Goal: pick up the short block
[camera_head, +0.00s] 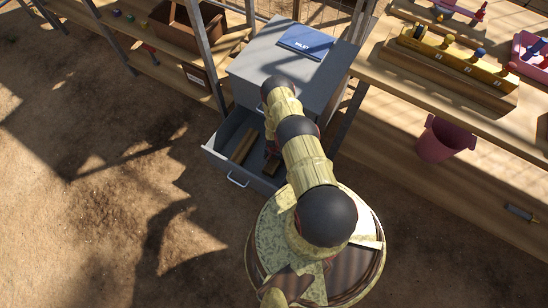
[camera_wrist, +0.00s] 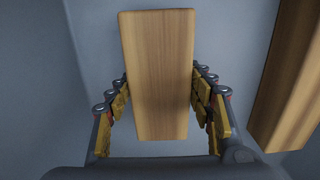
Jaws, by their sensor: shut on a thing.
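The short block (camera_wrist: 158,105) is a plain light-brown wooden bar in the middle of the wrist view. My gripper (camera_wrist: 160,82) has its yellow-padded fingers on both sides of the block and is shut on it. In the head view the short block (camera_head: 271,164) shows only in part below my arm, in the open grey drawer (camera_head: 222,158). A longer wooden block (camera_wrist: 288,85) lies apart at the right of the wrist view. That longer block also shows in the head view (camera_head: 243,146), left of my gripper. I cannot tell whether the short block touches the drawer floor.
The drawer belongs to a grey cabinet (camera_head: 248,66) with a blue book (camera_head: 306,42) on top. A wooden shelf (camera_head: 155,35) stands at the left. A bench (camera_head: 400,65) at the right holds a block with coloured knobs, with a pink bucket (camera_head: 440,141) below. Bare ground is free at left.

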